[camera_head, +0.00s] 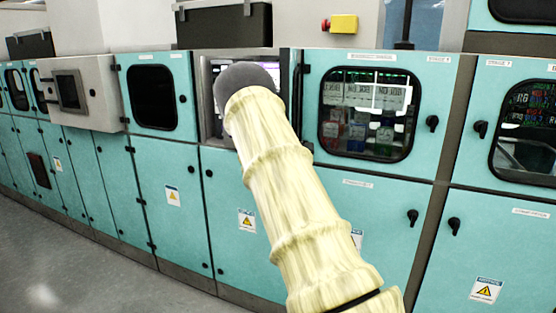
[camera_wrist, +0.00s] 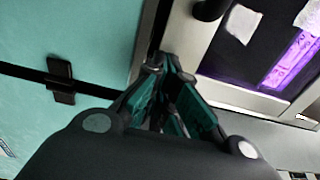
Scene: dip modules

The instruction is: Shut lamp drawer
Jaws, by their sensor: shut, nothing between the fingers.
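I cannot tell for sure which part is the lamp drawer. In the wrist view a pale metal frame (camera_wrist: 235,95) surrounds a dark panel with a glowing purple strip (camera_wrist: 293,58), white paper tags and a black knob (camera_wrist: 209,9). My gripper (camera_wrist: 165,75) is shut and empty, its fingertips close to the frame's lower left corner; I cannot tell whether they touch. In the head view my arm covers most of the bay with the lit screen (camera_head: 268,66), and my gripper is hidden behind it.
Teal cabinets line the wall, with a windowed door (camera_head: 370,110) right of my arm and another (camera_head: 152,97) to the left. A grey box with a screen (camera_head: 84,92) juts out at the left. Black handles stick out at the right. The grey floor (camera_head: 80,270) is clear at lower left.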

